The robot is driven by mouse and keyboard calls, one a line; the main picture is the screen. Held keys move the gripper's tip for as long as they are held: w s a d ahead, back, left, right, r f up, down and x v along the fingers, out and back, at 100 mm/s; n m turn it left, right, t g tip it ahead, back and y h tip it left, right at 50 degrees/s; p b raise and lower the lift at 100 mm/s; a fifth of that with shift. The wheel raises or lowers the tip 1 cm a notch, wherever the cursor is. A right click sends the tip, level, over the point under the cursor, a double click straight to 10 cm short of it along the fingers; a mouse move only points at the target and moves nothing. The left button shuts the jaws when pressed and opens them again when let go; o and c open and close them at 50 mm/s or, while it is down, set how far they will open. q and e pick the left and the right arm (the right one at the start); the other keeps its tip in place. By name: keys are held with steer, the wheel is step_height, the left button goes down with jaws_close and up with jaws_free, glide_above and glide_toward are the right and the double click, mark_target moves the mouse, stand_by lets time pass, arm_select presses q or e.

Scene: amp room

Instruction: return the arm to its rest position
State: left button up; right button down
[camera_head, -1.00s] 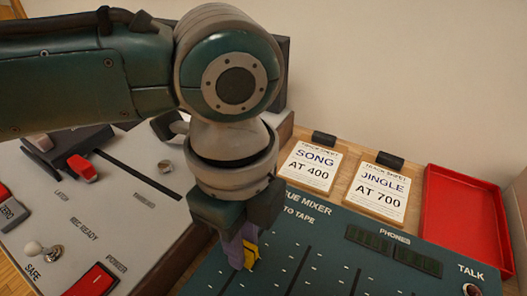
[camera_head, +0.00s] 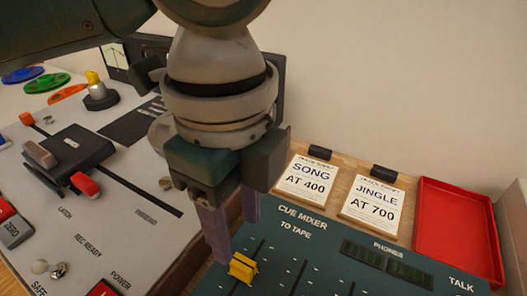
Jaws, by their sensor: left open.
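My left arm comes in from the upper left and its wrist hangs in front of the mixer's left edge. My left gripper (camera_head: 231,222) points down, with its two purple-grey fingers apart and nothing between them. The fingertips are near and above a yellow fader knob (camera_head: 243,267) on the green cue mixer (camera_head: 312,235). They look clear of the knob, though the gap is hard to judge. My right gripper is not in the picture.
A grey tape machine panel (camera_head: 110,225) with red and grey levers lies left. Two cards, SONG AT 400 (camera_head: 308,183) and JINGLE AT 700 (camera_head: 371,209), stand behind the mixer. A red tray (camera_head: 457,235) is at right. Colored discs (camera_head: 45,85) lie far left.

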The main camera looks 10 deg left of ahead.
arm_select(q)
steer(key=shift+r, duration=1.05)
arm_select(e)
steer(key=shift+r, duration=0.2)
arm_select(q)
steer(key=s+d+r+n+t+h+p, duration=0.2)
steer(key=s+d+r+n+h+p, duration=0.4)
steer(key=n+p, duration=0.25)
steer(key=s+a+r+n+y+p, duration=0.2)
steer(key=s+a+n+p, duration=0.15)
steer(key=a, duration=0.25)
steer(key=s+a+r+n+t+y+p, duration=0.1)
steer(key=s+a+r+n+y+p, duration=0.1)
steer(key=a+n, duration=0.35)
steer(key=s+a+r+n+y+p, duration=0.2)
steer(key=a+n+p, duration=0.1)
steer(key=a, duration=0.4)
step_height(320, 180, up, 37)
steer(key=p, duration=3.7)
steer(key=shift+w+d+r+t, duration=0.15)
steer(key=shift+w+t, duration=0.1)
steer(key=shift+t, duration=0.05)
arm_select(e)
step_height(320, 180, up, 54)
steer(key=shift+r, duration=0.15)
arm_select(q)
steer(key=shift+m, duration=0.25)
